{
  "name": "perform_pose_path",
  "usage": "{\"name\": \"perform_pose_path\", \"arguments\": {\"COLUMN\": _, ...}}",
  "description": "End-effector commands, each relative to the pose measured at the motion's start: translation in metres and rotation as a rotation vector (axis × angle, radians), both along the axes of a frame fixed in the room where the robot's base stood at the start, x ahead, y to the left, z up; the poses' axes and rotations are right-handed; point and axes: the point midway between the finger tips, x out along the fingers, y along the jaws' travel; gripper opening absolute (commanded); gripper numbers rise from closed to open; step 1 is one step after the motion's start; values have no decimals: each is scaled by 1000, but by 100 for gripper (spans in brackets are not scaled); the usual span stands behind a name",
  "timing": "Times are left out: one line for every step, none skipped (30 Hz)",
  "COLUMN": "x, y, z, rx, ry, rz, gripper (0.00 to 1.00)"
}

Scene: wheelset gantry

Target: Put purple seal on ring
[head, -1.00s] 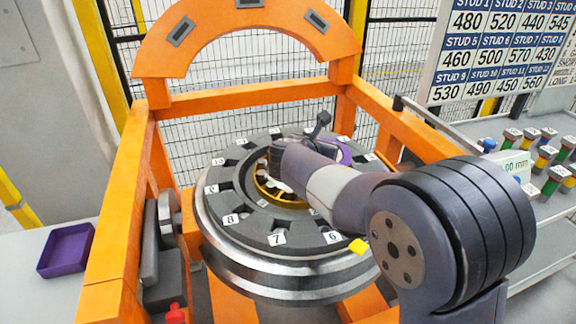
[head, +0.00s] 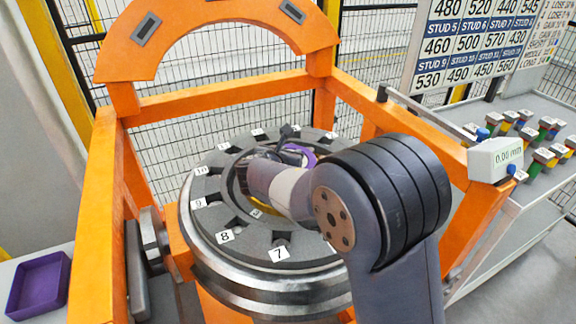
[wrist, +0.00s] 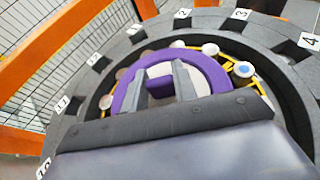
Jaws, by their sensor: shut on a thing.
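The purple seal (wrist: 208,68) is a flat arc or ring with a purple block (wrist: 160,87) at its middle. My gripper (wrist: 160,80) is shut on it, with one finger on each side of the block. In the head view, part of the seal (head: 307,155) shows beside my gripper (head: 287,140), over the wheel's centre. Below it are a yellow ring (wrist: 255,82) and several round, pale parts. A dark grey numbered ring (wrist: 105,68) surrounds these. My wrist hides the near side. I cannot tell whether the seal touches anything beneath it.
An orange gantry frame (head: 215,98) surrounds the silver wheel (head: 215,262). A purple tray (head: 38,285) is at the lower left. A white gauge reading 0.00 mm (head: 495,158), coloured studs and a number board (head: 470,45) are at the right.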

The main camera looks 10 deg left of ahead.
Motion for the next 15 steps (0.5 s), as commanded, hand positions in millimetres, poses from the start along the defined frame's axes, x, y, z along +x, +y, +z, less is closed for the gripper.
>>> {"name": "perform_pose_path", "arguments": {"x": 0, "y": 0, "z": -6, "rx": -4, "ry": 2, "rz": 2, "gripper": 3}}
{"name": "perform_pose_path", "arguments": {"x": 0, "y": 0, "z": -11, "rx": -3, "ry": 3, "rz": 0, "gripper": 3}}
{"name": "perform_pose_path", "arguments": {"x": -1, "y": 0, "z": -17, "rx": -5, "ry": 4, "rz": 1, "gripper": 3}}
{"name": "perform_pose_path", "arguments": {"x": 0, "y": 0, "z": -22, "rx": -4, "ry": 4, "rz": 1, "gripper": 3}}
{"name": "perform_pose_path", "arguments": {"x": 0, "y": 0, "z": -26, "rx": -5, "ry": 4, "rz": 1, "gripper": 3}}
{"name": "perform_pose_path", "arguments": {"x": 0, "y": 0, "z": -31, "rx": -4, "ry": 3, "rz": 1, "gripper": 3}}
{"name": "perform_pose_path", "arguments": {"x": 0, "y": 0, "z": -34, "rx": -4, "ry": 2, "rz": 2, "gripper": 3}}
{"name": "perform_pose_path", "arguments": {"x": 0, "y": 0, "z": -35, "rx": -2, "ry": 1, "rz": 1, "gripper": 3}}
{"name": "perform_pose_path", "arguments": {"x": 0, "y": 0, "z": -37, "rx": -1, "ry": 1, "rz": 0, "gripper": 3}}
{"name": "perform_pose_path", "arguments": {"x": 0, "y": 0, "z": -38, "rx": 0, "ry": 0, "rz": 0, "gripper": 3}}
{"name": "perform_pose_path", "arguments": {"x": 0, "y": 0, "z": -38, "rx": 0, "ry": 0, "rz": 0, "gripper": 3}}
{"name": "perform_pose_path", "arguments": {"x": 0, "y": 0, "z": -37, "rx": 0, "ry": 0, "rz": 0, "gripper": 3}}
{"name": "perform_pose_path", "arguments": {"x": 0, "y": 0, "z": -37, "rx": 0, "ry": 0, "rz": 0, "gripper": 3}}
{"name": "perform_pose_path", "arguments": {"x": 0, "y": 0, "z": -37, "rx": 0, "ry": 0, "rz": 0, "gripper": 3}}
{"name": "perform_pose_path", "arguments": {"x": 0, "y": 0, "z": -37, "rx": 0, "ry": 0, "rz": 0, "gripper": 3}}
